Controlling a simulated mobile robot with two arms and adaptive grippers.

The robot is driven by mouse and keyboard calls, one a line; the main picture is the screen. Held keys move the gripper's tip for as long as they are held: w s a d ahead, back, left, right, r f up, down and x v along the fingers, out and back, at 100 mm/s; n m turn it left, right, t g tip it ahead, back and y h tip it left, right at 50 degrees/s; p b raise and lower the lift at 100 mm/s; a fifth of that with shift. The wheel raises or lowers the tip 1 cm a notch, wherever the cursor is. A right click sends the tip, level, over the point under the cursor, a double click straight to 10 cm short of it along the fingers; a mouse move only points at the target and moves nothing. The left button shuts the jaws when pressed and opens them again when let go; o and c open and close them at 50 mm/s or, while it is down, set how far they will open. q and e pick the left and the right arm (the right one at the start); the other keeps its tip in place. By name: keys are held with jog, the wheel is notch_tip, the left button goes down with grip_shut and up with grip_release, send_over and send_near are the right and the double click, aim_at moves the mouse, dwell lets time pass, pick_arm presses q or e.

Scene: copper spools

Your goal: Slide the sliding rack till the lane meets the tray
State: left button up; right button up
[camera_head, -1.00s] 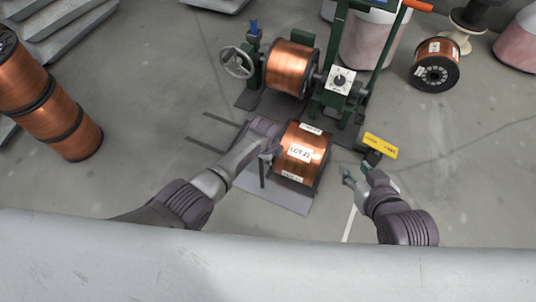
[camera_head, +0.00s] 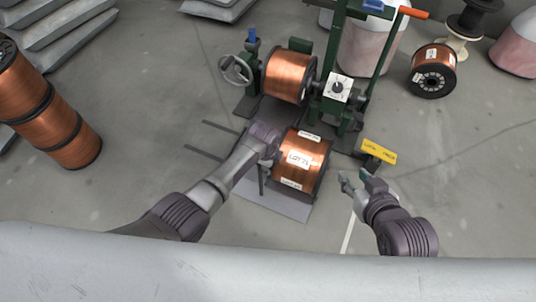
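A copper spool with white lot labels (camera_head: 302,160) lies on a grey plate (camera_head: 287,207) on the floor. Behind it stands a green-framed machine (camera_head: 343,62) with another copper spool (camera_head: 290,77) and a handwheel (camera_head: 236,70). I cannot tell which part is the sliding rack, the lane or the tray. My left gripper (camera_head: 268,145) is at the left side of the labelled spool; its fingers are hidden, so its opening and contact are unclear. My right gripper (camera_head: 355,181) is open and empty, right of that spool and apart from it.
A yellow sign (camera_head: 378,150) stands right of the labelled spool. Thin dark bars (camera_head: 203,154) lie left of the plate. Stacked copper spools (camera_head: 60,138) are at the left, a loose spool (camera_head: 433,71) at the back right. A pale surface (camera_head: 270,270) crosses the front.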

pick_arm(q)
notch_tip(320, 180, up, 10)
jog(key=s, duration=0.2)
jog(key=shift+a, duration=0.35)
